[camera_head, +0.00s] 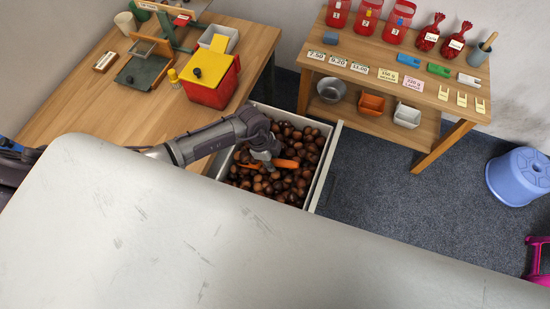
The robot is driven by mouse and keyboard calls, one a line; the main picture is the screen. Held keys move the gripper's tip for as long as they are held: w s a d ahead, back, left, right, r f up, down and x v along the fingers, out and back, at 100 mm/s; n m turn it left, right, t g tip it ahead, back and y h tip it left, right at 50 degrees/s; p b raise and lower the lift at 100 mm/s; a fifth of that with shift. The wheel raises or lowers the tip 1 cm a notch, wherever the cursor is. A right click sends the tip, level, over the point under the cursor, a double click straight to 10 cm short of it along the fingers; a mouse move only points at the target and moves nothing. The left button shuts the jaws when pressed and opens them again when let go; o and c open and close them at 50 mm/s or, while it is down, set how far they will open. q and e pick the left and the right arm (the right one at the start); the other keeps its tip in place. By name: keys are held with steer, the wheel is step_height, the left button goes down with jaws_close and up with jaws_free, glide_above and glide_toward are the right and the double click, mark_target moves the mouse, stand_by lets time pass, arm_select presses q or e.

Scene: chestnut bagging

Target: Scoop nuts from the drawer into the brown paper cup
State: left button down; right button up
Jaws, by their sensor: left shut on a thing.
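The open drawer (333,140) juts out from the wooden table and is filled with brown nuts (297,186). My left gripper (270,160) is over the nuts and is shut on an orange scoop (287,164). The scoop's far part lies low among or just above the nuts; I cannot tell if it holds any. A beige-brown cup (125,23), which looks like the paper cup, stands upright at the table's far left, well away from the gripper. My right gripper is not in view.
On the table (80,100) are a red box with a yellow lid (212,80), a dark green device (143,75) and a grey container (217,38). A wooden shelf stand (440,120) with jars, bags and cards is at right.

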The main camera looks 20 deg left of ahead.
arm_select(q)
steer(key=shift+w+d+r+y+p, duration=0.1)
steer(key=shift+d+r+y+p, duration=0.2)
steer(key=shift+r+p, duration=0.55)
steer(key=shift+s+d+r+y+p, duration=0.1)
steer(key=shift+r+y+p, duration=0.35)
steer(key=shift+r+p, duration=0.35)
steer(key=shift+w+d+r+y+p, duration=0.15)
steer(key=shift+r+y+p, duration=0.2)
steer(key=shift+r+p, duration=0.45)
steer(key=shift+d+r+y+p, duration=0.3)
steer(key=shift+r+p, duration=0.1)
steer(key=shift+p, duration=0.45)
